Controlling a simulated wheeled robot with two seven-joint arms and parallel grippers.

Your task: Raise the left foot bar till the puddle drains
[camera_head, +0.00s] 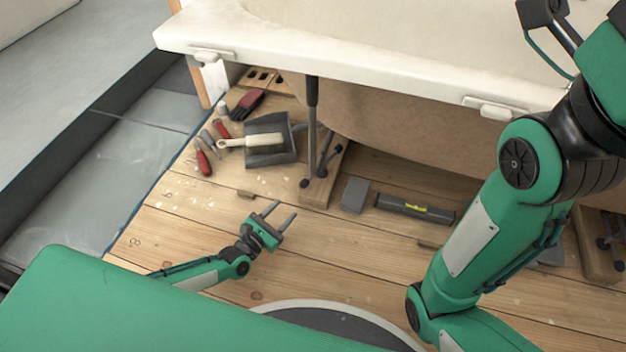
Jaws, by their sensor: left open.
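The left foot bar (312,98) is a dark upright rod under the front edge of the white tub (370,68). Its lower end stands by a dark jointed foot on a wooden block (319,190). My left gripper (281,213) is open and empty, low over the plank floor, in front of and a little left of the foot bar, not touching it. I cannot make out a puddle on the pale tub top. My right arm (480,235) rises at the right; its gripper is not clearly seen.
A dustpan (283,146) with a brush (252,141) and red-handled tools (203,161) lie left of the foot. A grey block (354,194) and a spirit level (414,208) lie to its right. Another foot block (596,255) stands far right. Planks in front are mostly clear.

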